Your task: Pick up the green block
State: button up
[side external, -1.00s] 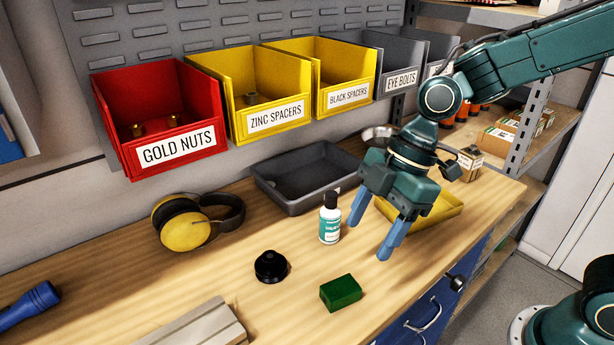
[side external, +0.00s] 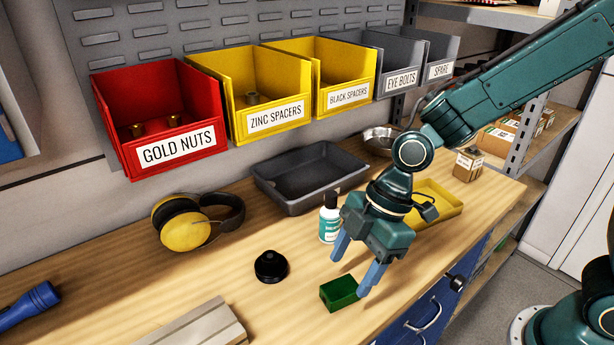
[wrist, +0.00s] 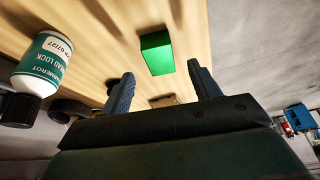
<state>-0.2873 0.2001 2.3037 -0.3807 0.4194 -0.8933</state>
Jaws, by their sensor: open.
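The green block (side external: 339,293) lies flat on the wooden bench near its front edge. It also shows in the wrist view (wrist: 157,54), beyond and between my fingertips. My gripper (side external: 351,272) is open and empty, with its two blue fingers pointing down. In the side view the right fingertip is close to the right side of the block, and the left fingertip is above and behind it. I cannot tell whether a finger touches the block. In the wrist view my gripper (wrist: 162,83) shows a finger on each side.
A white bottle (side external: 328,224) stands just behind my gripper. A black knob-like part (side external: 271,267) sits left of the block. A grey tray (side external: 268,188), yellow tray (side external: 452,204) and earmuffs (side external: 184,222) are farther back. A wooden piece (side external: 205,331) lies at front left.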

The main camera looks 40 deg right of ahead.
aim_at(342, 287)
jog(key=shift+x, duration=2.15)
jog(key=shift+d+f, duration=0.1)
jog(key=shift+d, duration=0.05)
jog(key=c, duration=1.2)
jog(key=shift+o, duration=0.2)
notch_tip(342, 287, up, 20)
